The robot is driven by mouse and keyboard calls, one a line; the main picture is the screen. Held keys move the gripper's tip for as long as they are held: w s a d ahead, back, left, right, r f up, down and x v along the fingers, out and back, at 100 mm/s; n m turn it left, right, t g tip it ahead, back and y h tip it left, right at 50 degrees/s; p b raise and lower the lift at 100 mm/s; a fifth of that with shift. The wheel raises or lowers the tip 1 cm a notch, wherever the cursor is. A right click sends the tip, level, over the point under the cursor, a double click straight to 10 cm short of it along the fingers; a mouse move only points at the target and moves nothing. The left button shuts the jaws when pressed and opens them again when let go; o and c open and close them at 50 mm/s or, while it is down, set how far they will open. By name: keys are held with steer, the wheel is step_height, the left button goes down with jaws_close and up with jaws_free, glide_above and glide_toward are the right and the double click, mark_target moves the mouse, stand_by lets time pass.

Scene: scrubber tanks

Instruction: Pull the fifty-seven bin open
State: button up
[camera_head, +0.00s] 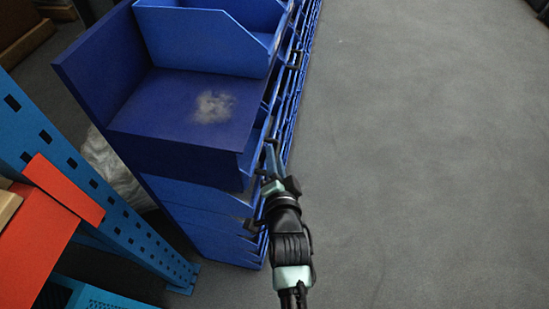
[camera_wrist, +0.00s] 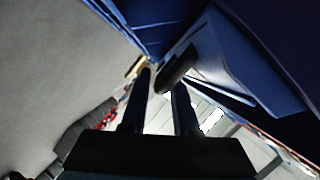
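A tall blue rack of bins (camera_head: 188,190) stands left of centre in the head view, its front facing right toward the open floor. No bin number is legible, so I cannot tell which bin is fifty-seven. My gripper (camera_head: 272,176) is at the rack's front, close to the bin fronts. In the wrist view my gripper (camera_wrist: 161,82) shows two dark fingers apart, with light between them. A dark rounded handle (camera_wrist: 178,68) on a blue bin front (camera_wrist: 225,65) is at the right fingertip. I cannot tell whether they touch.
Grey floor (camera_head: 430,150) is clear to the right of the rack. A blue perforated post (camera_head: 85,185) and an orange-red beam (camera_head: 45,225) stand at the left. A whitish wrapped bundle (camera_head: 112,170) lies behind the post.

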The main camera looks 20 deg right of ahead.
steer(key=shift+w, duration=0.2)
jaws_close()
stand_by(1.4)
